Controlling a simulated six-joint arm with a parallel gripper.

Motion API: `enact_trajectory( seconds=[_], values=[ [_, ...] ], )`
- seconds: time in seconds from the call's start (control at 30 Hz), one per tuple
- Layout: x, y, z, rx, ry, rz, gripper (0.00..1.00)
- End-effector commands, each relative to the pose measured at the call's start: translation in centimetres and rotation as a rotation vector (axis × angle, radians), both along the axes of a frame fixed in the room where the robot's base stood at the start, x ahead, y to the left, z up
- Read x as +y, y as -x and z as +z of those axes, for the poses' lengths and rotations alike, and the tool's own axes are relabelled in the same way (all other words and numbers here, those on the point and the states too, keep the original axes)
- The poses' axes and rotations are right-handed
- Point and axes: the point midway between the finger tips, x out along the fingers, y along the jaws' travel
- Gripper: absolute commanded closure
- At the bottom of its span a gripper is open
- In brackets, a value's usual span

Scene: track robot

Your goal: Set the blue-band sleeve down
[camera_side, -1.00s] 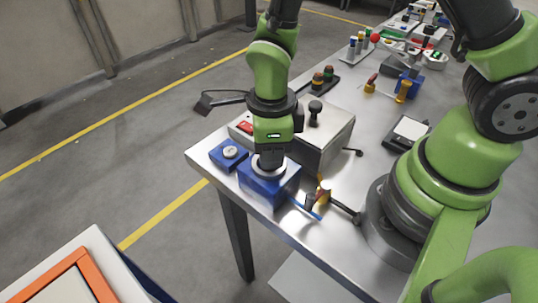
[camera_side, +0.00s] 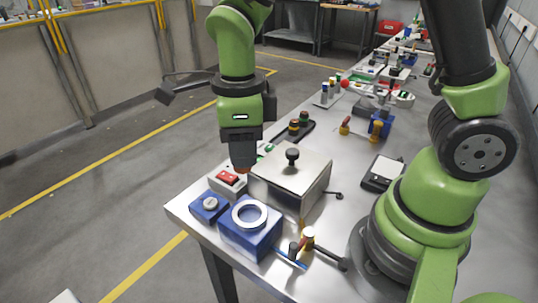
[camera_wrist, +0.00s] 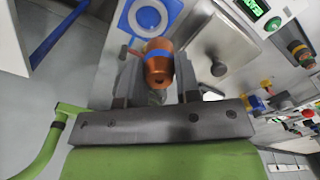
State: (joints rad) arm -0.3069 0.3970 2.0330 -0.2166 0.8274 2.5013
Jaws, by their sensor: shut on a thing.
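The blue-band sleeve (camera_wrist: 158,62) is a copper-coloured cylinder with a blue stripe around it. In the wrist view my gripper (camera_wrist: 159,78) is shut on it, one dark finger on each side. In the side view my gripper (camera_side: 243,166) points down in the air, near the red-switch box and left of the metal box. Only a little of the sleeve shows there at the fingertips. A blue block with a pale ring on top (camera_side: 249,216) stands at the near table corner. My gripper is above and behind it, apart from it.
A small blue block with a round grey top (camera_side: 209,206) and a red-switch box (camera_side: 227,181) are beside the ring block. A metal box with a black knob (camera_side: 290,182) stands to its right. A tool (camera_side: 325,254) lies near the front edge. A scale (camera_side: 383,172) is farther right.

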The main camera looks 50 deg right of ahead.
Motion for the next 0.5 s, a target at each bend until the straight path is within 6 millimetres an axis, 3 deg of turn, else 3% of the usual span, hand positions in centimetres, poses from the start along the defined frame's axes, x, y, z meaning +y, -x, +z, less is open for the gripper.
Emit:
enact_trajectory(
  seconds=[0.17, 0.3, 0.5],
  values=[
    [-5.5, -5.5, -0.8, 0.001, 0.001, -0.200, 0.95],
    [-12.4, -9.2, -2.2, 0.004, 0.002, -0.389, 0.95],
    [-21.7, -10.7, -3.9, 0.005, 0.000, -0.604, 0.95]
  ],
)
